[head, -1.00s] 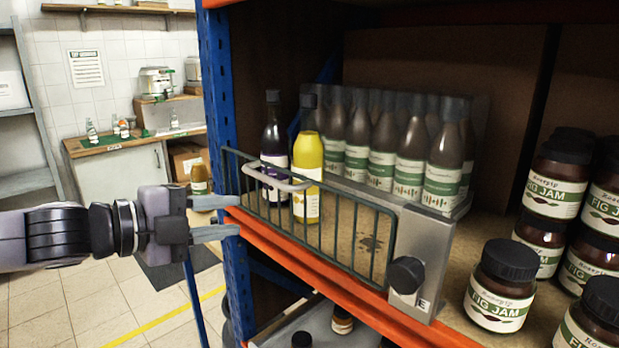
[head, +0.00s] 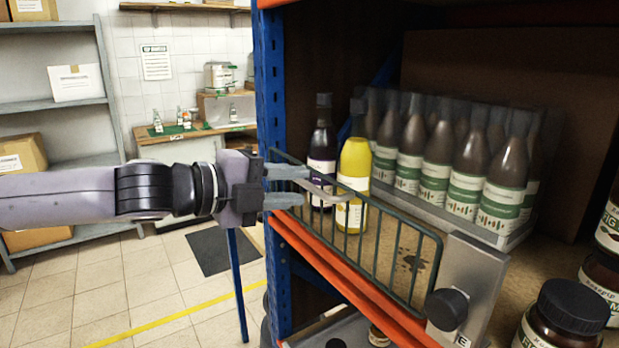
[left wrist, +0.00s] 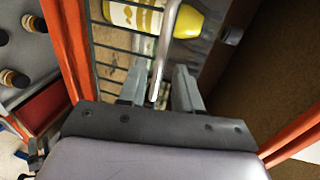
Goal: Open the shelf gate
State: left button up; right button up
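The shelf gate (head: 392,258) is a low dark-green wire panel standing upright along the shelf's front edge. Its right end meets a metal plate (head: 485,275) with a black knob (head: 447,309). A pale bar handle (head: 338,187) is on the gate's left part. My left gripper (head: 305,186) is at this handle, its two fingers apart. In the left wrist view the handle (left wrist: 168,42) runs into the gap between the fingers (left wrist: 158,82), with space visible beside it. Contact is unclear. My right gripper is out of view.
Behind the gate stand a yellow bottle (head: 354,165), a dark bottle (head: 322,150) and a tray (head: 520,235) of several brown bottles. Fig jam jars (head: 562,320) are at the right. A blue upright (head: 270,100) borders the shelf's left side.

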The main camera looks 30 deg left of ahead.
aim_at(306, 186)
pick_arm(q)
jog(key=shift+p+x, duration=0.95)
jog(key=shift+x, duration=0.35)
jog(key=shift+w+d+f, duration=0.2)
jog(key=shift+w, duration=0.35)
grip_shut()
